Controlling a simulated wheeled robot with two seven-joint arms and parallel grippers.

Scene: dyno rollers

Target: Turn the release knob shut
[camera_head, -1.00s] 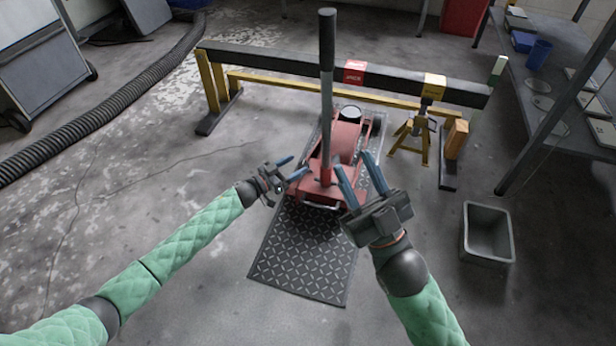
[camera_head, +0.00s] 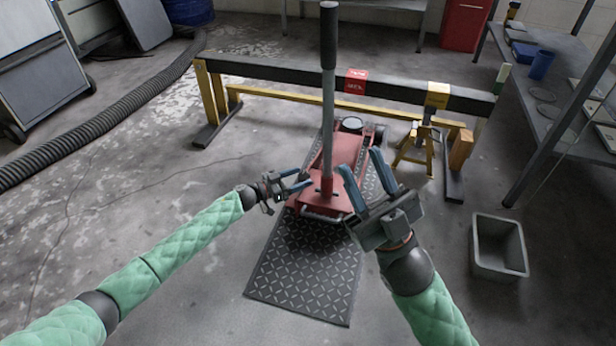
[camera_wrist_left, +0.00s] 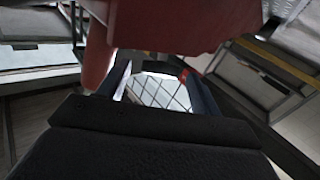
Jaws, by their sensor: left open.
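A red floor jack (camera_head: 324,203) with a tall upright handle (camera_head: 328,90) stands at the centre in the head view. My left gripper (camera_head: 307,181) is open at the left side of the jack's rear end, near the handle's base. In the left wrist view, the jack's red body (camera_wrist_left: 185,25) fills the top, and a small red piece shows by the right finger. I cannot tell whether it is the release knob. The knob is not clearly visible in the head view. My right gripper (camera_head: 361,166) is open and empty, right of the handle.
A black beam on a yellow frame (camera_head: 300,78) stands behind the jack, with a yellow jack stand (camera_head: 414,150) at right. A dark tread mat (camera_head: 308,270) lies under the jack. A grey bin (camera_head: 498,246) and a workbench (camera_head: 550,110) stand at right.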

